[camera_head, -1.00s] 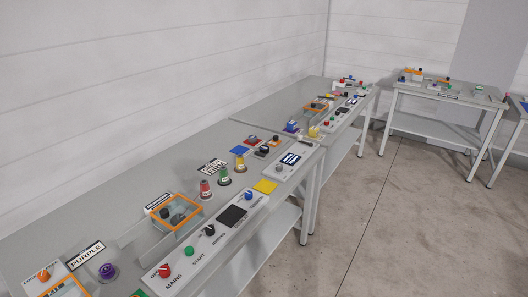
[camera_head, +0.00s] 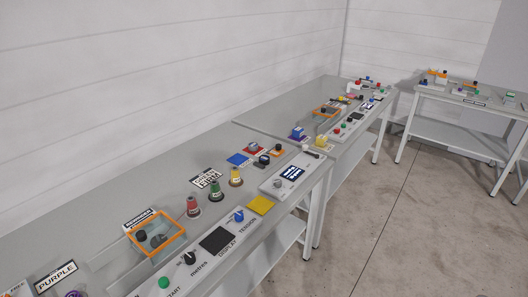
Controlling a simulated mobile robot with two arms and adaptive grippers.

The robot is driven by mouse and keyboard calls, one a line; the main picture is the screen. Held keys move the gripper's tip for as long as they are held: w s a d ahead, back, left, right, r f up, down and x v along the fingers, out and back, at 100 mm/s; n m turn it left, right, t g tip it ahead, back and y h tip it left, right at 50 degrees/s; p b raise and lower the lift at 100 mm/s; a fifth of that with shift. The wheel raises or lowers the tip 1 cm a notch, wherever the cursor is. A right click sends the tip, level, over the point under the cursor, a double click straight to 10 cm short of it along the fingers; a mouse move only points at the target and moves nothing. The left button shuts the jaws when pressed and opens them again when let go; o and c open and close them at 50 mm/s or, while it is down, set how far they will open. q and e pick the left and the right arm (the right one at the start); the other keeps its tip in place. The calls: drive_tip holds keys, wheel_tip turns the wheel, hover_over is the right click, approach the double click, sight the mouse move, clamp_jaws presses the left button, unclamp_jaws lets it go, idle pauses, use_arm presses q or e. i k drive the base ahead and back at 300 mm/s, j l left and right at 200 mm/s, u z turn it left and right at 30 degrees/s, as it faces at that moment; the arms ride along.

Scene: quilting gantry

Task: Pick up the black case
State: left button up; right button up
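No black case can be told for certain. A small dark object (camera_head: 262,161) sits on the near table beside a blue pad (camera_head: 238,159) and red and orange pieces; it is too small to tell whether it is a case. A flat black square (camera_head: 217,242) is part of the white control panel, beside the word DISPLAY. Neither of my grippers is in view.
The near table (camera_head: 105,227) carries red (camera_head: 192,207), green (camera_head: 213,190) and yellow (camera_head: 236,176) spools, an orange-framed box (camera_head: 157,238) and a yellow pad (camera_head: 261,205). More tables stand farther back and at right. The concrete floor (camera_head: 365,225) at right is clear.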

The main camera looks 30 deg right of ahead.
sight(265, 160)
drive_tip(key=i+l+u, duration=0.1)
drive_tip(key=l, duration=0.35)
drive_tip(key=i+l, duration=0.2)
drive_tip(key=l, duration=0.25)
drive_tip(key=i+l+u, duration=0.15)
drive_tip(key=l, duration=0.8)
drive_tip(key=i+l+u, duration=0.15)
drive_tip(key=l, duration=0.35)
